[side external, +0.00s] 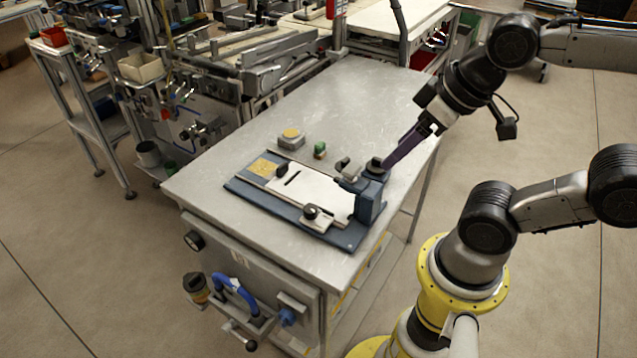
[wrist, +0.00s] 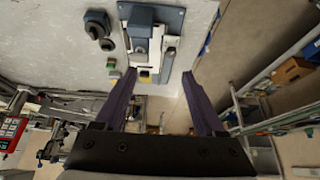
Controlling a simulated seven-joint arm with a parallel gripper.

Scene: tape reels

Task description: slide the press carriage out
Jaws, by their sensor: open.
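The press stands on a metal table. Its blue-grey base (side external: 345,240) carries a white sliding carriage plate (side external: 310,190) with a yellow pad (side external: 264,167) at the far left end. One black knob (side external: 311,211) sits at the plate's front edge, another (side external: 282,169) near the yellow pad. The blue press head (side external: 370,195) rises at the right end. My gripper (side external: 390,163) is open and empty, its purple fingers reaching down close to the press head; contact is unclear.
A small block with a yellow top (side external: 291,138) and a green-topped piece (side external: 319,150) stand behind the press. The back of the table (side external: 350,95) is bare. Machines and a shelf with a cream bin (side external: 141,66) stand beyond the table to the left.

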